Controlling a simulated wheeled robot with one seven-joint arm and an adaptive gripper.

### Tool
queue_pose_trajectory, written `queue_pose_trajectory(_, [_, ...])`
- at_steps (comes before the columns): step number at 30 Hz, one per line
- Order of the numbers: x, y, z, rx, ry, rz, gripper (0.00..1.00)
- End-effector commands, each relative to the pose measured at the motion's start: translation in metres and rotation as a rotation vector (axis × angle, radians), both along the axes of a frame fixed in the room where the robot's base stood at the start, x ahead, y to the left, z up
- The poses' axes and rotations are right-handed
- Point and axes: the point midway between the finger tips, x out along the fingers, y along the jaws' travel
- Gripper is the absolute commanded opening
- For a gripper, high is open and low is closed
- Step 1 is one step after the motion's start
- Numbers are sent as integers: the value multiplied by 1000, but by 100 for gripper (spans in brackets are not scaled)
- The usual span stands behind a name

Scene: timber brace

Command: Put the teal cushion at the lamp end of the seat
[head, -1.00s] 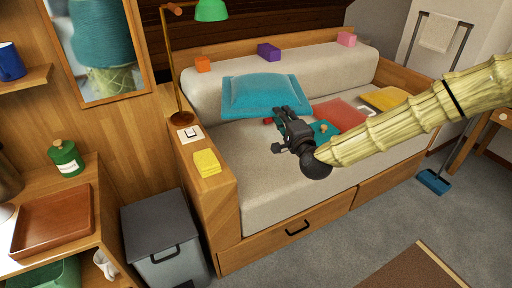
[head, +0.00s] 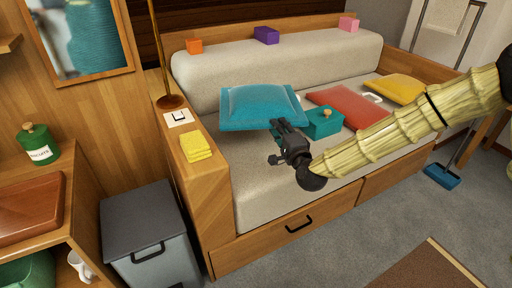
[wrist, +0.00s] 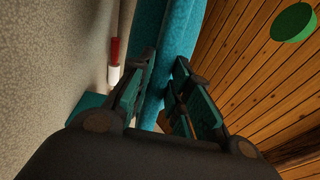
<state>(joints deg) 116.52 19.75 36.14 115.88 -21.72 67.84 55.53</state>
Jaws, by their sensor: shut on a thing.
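The teal cushion (head: 258,108) is in my gripper (head: 275,128), which grips its front right edge. It is over the left part of the seat (head: 257,178), in front of the back bolster; I cannot tell whether it touches the seat. In the wrist view the cushion (wrist: 182,35) shows as a teal strip between the fingers (wrist: 158,85). The lamp (head: 171,101) stands at the seat's left end, on the wooden arm; its upper part is outside the head view. A green disc, perhaps its shade (wrist: 294,22), shows in the wrist view.
Right of my gripper, a teal box (head: 323,123) with a knob, a red cushion (head: 350,108) and a yellow cushion (head: 396,88) lie on the seat. A yellow cloth (head: 195,146) and a card (head: 179,118) lie on the left arm.

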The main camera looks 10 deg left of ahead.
Motion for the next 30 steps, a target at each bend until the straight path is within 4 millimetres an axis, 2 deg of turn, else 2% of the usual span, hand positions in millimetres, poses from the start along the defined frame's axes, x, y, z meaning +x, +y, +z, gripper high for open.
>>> queue_pose_trajectory(5, [0,-1,-16,0,-1,-2,0])
queue_pose_trajectory(12, [0,-2,-54,-1,0,-2,0])
queue_pose_trajectory(20, [0,-3,-74,1,-1,-4,0])
queue_pose_trajectory(26, [0,-2,-99,0,0,-3,0])
queue_pose_trajectory(30, [0,-3,-101,1,-2,-3,0])
